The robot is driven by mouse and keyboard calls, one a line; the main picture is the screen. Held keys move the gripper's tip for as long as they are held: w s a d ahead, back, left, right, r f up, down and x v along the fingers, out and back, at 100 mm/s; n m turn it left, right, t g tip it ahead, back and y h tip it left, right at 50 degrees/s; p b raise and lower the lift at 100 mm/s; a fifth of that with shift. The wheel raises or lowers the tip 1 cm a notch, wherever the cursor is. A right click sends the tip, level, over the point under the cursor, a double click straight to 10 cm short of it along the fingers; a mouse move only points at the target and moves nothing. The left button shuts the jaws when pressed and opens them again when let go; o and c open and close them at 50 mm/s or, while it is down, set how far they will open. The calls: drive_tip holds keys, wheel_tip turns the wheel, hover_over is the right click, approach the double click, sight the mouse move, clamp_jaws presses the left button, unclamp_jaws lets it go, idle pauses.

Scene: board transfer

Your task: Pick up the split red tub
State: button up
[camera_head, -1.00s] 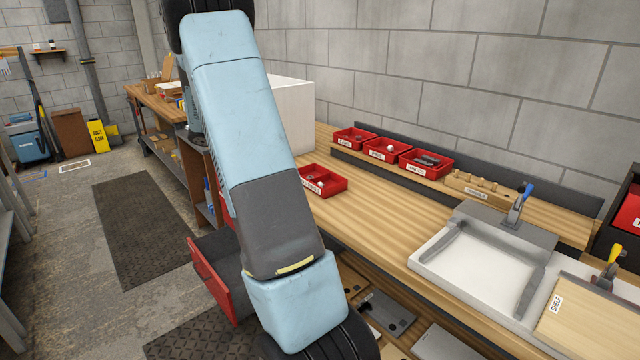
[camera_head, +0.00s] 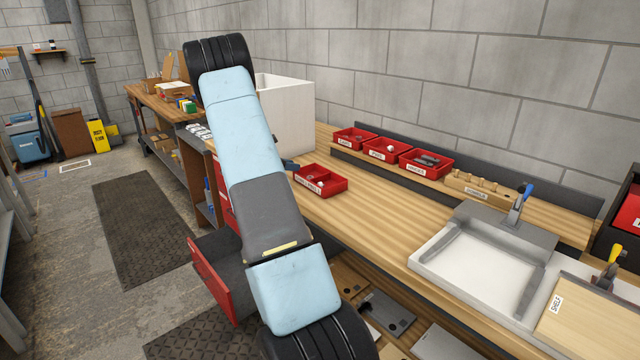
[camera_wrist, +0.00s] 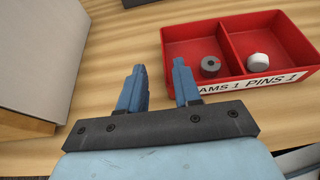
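The split red tub (camera_head: 322,182) sits on the wooden bench, just right of my arm in the head view. In the wrist view the tub (camera_wrist: 226,48) shows at the upper right, with a divider and a white label reading "PINS 1" on its front. A grey ring-like piece (camera_wrist: 210,64) lies in its left compartment and a white piece (camera_wrist: 259,64) in its right one. My gripper (camera_wrist: 158,75) is open and empty, with its blue fingers apart. It is left of the tub's middle and does not visibly hold it. In the head view my arm hides most of the gripper.
A large white box (camera_head: 288,112) stands on the bench beyond the tub; a pale box (camera_wrist: 40,50) fills the wrist view's left. Several red bins (camera_head: 425,163) line the raised back ledge. A white tray (camera_head: 480,265) lies to the right. The bench between is clear.

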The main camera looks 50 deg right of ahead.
sight(304, 167)
drive_tip(key=shift+x, duration=3.3)
drive_tip(key=shift+s, duration=0.15)
clamp_jaws()
drive_tip(key=shift+r, duration=0.1)
